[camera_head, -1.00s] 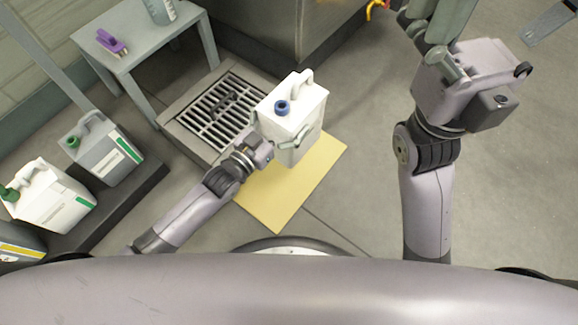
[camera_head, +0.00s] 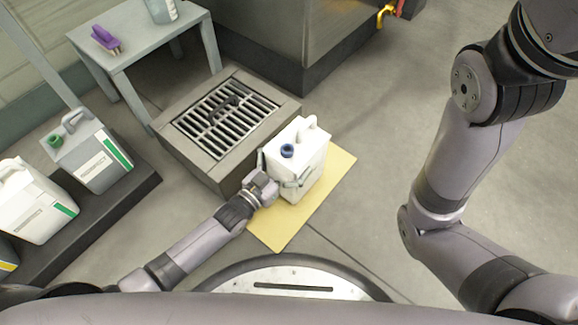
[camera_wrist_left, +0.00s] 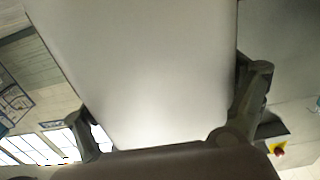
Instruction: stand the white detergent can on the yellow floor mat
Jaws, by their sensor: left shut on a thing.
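The white detergent can (camera_head: 308,158) has a blue cap and a top handle. It is upright over the yellow floor mat (camera_head: 329,189), and I cannot tell whether its base touches the mat. My left gripper (camera_head: 281,183) is shut on the can, its fingers around the lower body. In the left wrist view the can's pale side (camera_wrist_left: 145,75) fills the middle, with a finger of my left gripper (camera_wrist_left: 165,125) on each side. My right arm crosses the right of the head view, but its gripper is out of frame.
A grated floor drain block (camera_head: 183,141) stands left of the mat. Green-capped cans (camera_head: 92,156) stand on a dark low platform (camera_head: 140,183) at left. A grey table (camera_head: 140,45) holds a purple brush (camera_head: 104,40). Floor right of the mat is clear.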

